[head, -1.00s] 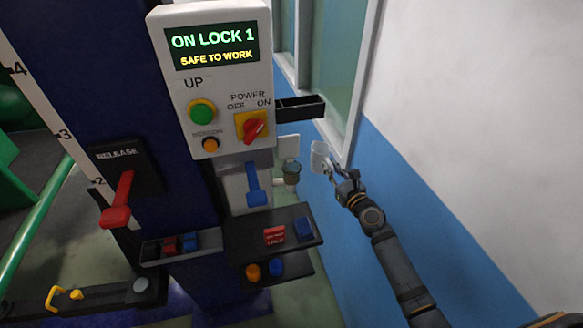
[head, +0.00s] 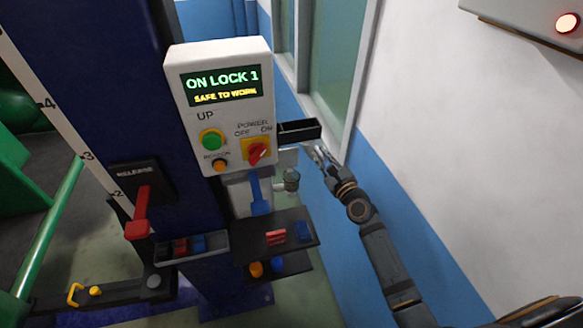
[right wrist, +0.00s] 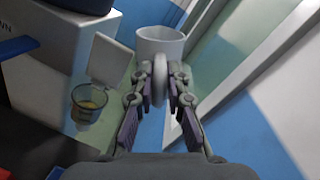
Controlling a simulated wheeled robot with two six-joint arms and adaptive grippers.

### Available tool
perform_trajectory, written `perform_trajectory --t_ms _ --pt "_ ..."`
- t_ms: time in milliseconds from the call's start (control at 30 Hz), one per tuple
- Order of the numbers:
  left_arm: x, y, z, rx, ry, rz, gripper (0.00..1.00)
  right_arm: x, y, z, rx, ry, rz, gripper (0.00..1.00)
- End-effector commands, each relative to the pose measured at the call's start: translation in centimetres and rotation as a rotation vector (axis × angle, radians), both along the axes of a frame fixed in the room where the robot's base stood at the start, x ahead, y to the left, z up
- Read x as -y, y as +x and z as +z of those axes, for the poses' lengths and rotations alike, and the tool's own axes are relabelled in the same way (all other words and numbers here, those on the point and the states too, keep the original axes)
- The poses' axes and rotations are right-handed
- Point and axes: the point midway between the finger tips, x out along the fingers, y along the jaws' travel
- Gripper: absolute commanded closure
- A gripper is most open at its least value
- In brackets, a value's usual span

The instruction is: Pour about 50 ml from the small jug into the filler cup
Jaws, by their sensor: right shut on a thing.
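The small white jug (right wrist: 160,46) is in my right gripper (right wrist: 161,90), which is shut on its handle in the right wrist view. The jug looks upright there; its contents are hidden. In the head view my right gripper (head: 322,158) is beside the window frame, and the jug hardly shows. The filler cup (right wrist: 88,103) is a clear cup with some yellowish fluid, at the side of the lift unit. It also shows in the head view (head: 291,180), left of and below my right gripper. The jug is apart from the cup. My left gripper is not in view.
A pale square flap (right wrist: 110,61) stands by the cup. The control box (head: 222,105) reads "ON LOCK 1, SAFE TO WORK". A shelf (head: 272,242) with coloured pieces is below. The wall is at right.

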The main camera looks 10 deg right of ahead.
Motion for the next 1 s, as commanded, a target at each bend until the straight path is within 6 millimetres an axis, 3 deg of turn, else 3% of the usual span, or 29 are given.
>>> perform_trajectory --t_ms 33,67,167,267,633,1000 --pt "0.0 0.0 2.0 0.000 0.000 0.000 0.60 -0.6 -0.1 2.3 0.013 -0.048 -0.001 1.00" --pt "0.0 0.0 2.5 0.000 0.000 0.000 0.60 -0.8 -0.2 3.0 0.018 -0.080 0.000 1.00" --pt "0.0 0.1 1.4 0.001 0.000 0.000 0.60 -1.6 -0.3 2.2 0.030 -0.164 0.001 1.00" --pt "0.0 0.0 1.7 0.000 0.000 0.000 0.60 -2.2 -0.4 2.9 0.044 -0.225 0.000 1.00" --pt "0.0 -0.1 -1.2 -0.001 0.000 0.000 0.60 -2.5 -0.5 1.6 0.078 -0.421 0.000 1.00" --pt "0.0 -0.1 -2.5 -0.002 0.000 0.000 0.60 -2.6 -0.4 1.4 0.098 -0.530 0.000 1.00"
